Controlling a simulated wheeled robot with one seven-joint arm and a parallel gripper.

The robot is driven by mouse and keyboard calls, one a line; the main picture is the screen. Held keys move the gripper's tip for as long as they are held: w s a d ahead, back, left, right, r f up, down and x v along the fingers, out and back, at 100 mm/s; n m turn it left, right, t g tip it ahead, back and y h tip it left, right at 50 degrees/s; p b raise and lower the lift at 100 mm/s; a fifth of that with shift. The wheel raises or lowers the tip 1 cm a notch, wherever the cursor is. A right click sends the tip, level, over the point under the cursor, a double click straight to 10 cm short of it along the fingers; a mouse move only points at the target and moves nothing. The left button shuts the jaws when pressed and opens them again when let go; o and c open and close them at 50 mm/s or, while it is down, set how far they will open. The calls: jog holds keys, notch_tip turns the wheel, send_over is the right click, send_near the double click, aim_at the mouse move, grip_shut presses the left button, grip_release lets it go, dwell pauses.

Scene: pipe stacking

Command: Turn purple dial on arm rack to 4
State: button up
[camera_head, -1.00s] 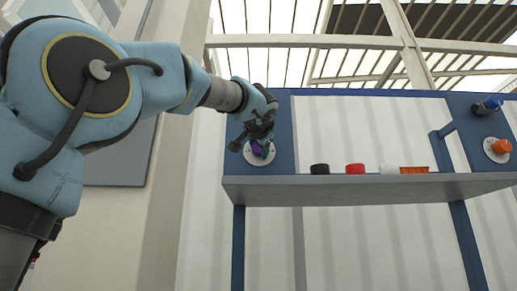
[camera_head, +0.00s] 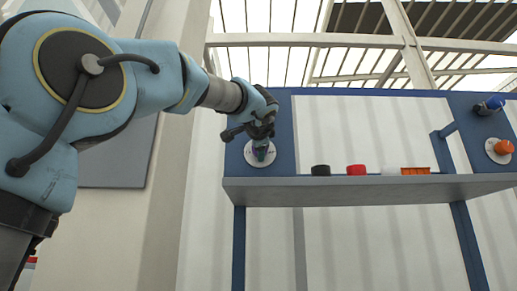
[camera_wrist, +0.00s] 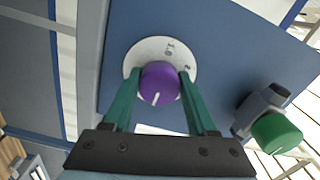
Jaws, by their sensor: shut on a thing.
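The purple dial (camera_wrist: 159,83) sits on a round white plate (camera_wrist: 148,52) fixed to the blue panel of the rack. It has a white pointer line near its lower edge in the wrist view. Some marks show on the plate, but I cannot read them surely. My gripper (camera_wrist: 158,88) has its green fingers on both sides of the dial, shut on it. In the head view my gripper (camera_head: 262,142) is in front of the white plate and hides most of the dial.
A green knob (camera_wrist: 276,132) on a grey mount is beside the dial in the wrist view. On the shelf (camera_head: 370,188) stand a black cap (camera_head: 320,170), a red cap (camera_head: 356,169), a white item and an orange box (camera_head: 415,171). An orange dial (camera_head: 503,147) and a blue knob (camera_head: 490,104) are at the far right.

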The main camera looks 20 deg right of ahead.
jog(key=o, duration=1.4)
jog(key=shift+c, duration=0.2)
jog(key=b+v, duration=0.4)
jog(key=v, duration=0.6)
jog(key=shift+s+a, duration=0.2)
jog(key=shift+s, duration=0.15)
